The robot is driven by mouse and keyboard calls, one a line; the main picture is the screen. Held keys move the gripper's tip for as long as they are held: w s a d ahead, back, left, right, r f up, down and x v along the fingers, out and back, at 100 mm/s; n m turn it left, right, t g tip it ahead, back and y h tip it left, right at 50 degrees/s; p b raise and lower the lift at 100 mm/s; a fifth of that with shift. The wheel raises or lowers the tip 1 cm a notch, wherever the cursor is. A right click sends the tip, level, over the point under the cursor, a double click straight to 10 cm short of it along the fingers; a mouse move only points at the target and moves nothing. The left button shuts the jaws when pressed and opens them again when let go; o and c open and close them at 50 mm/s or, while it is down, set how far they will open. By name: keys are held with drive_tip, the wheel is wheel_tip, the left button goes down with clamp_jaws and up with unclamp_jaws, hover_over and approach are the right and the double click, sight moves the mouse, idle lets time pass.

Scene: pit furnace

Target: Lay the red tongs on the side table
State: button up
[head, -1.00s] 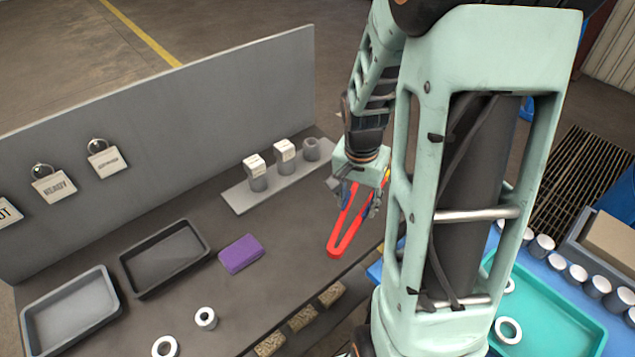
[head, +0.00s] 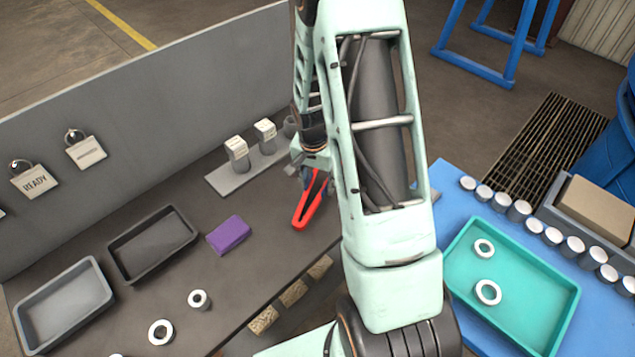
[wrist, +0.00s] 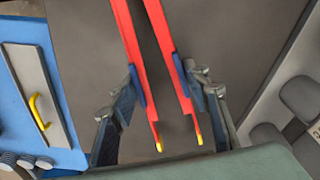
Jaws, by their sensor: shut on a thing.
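The red tongs (head: 308,204) are held by my gripper (head: 315,178) above the right part of the grey workbench (head: 165,285), their joined end pointing down and toward the front. In the wrist view the two red arms of the tongs (wrist: 133,35), with yellow tips, lie between the blue-padded fingers of my gripper (wrist: 162,88). The fingers are shut on them. My arm hides part of the bench and of this table.
The bench holds a purple block (head: 229,235), a dark tray (head: 152,246), a grey tray (head: 62,305), white rings and a rack with blocks (head: 235,175). A teal tray (head: 545,315) and several white-topped cylinders crowd the blue table. A grey panel (head: 110,130) backs the bench.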

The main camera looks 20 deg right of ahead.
drive_tip(key=shift+f, duration=0.25)
drive_tip(key=o, duration=0.7)
drive_tip(key=shift+c, duration=0.2)
drive_tip(key=shift+r, duration=0.1)
wheel_tip(320, 180, up, 12)
drive_tip(key=s+a, duration=0.1)
drive_tip(key=shift+b, duration=0.35)
drive_tip(key=shift+s, duration=0.1)
